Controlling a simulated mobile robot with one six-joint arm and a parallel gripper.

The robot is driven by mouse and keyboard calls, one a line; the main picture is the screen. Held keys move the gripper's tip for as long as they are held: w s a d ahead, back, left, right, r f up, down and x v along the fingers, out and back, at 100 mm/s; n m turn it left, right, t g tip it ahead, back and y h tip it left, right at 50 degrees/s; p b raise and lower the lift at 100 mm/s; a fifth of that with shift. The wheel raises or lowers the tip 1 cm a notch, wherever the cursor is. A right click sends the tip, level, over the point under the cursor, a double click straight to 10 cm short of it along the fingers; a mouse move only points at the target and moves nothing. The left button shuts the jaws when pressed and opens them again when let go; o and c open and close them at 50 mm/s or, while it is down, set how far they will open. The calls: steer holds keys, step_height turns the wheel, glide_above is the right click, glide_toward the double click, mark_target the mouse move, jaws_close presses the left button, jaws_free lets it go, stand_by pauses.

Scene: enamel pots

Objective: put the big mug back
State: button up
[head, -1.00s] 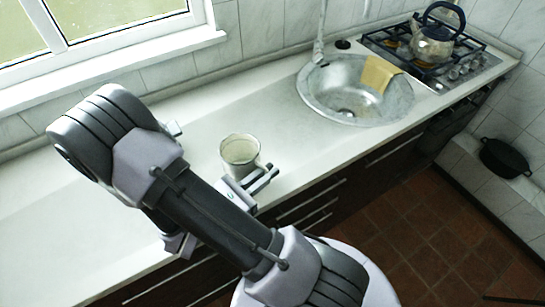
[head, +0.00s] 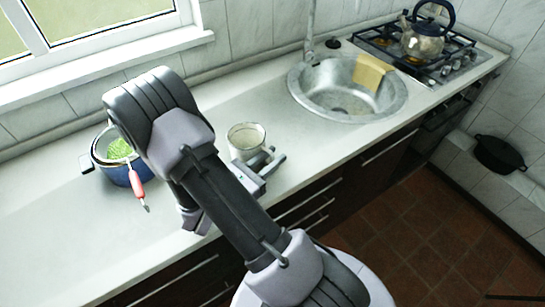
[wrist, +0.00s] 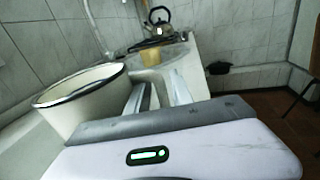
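The big mug (head: 246,139) is cream enamel with a dark rim. It is at the middle of the head view, over the worktop, and large at the left of the wrist view (wrist: 88,108). My gripper (head: 272,162) is at its right, near side. The two fingers (wrist: 158,98) point forward beside the mug's wall with a narrow gap between them. The mug has moved together with my gripper, so it is held; the handle and exact contact are hidden. I cannot tell whether its base touches the worktop.
A blue pot (head: 126,172) with green contents and a red-handled utensil (head: 136,183) stands left, partly behind my arm. The sink (head: 347,95) with a yellow cloth (head: 371,73) and a hob with a kettle (head: 424,40) are right. The worktop between mug and sink is clear.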

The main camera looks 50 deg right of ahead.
steer(key=shift+r, duration=0.1)
steer(key=shift+a+r, duration=0.1)
steer(key=shift+a, duration=0.1)
steer(key=a+p, duration=0.3)
steer(key=a, duration=0.8)
steer(key=shift+w+a+p, duration=0.1)
steer(key=shift+a+p, duration=0.25)
steer(key=o, duration=1.5)
steer(key=a+p, duration=0.3)
steer(key=a, duration=1.4)
steer(key=shift+w+a+p, duration=0.2)
steer(key=shift+p, duration=0.1)
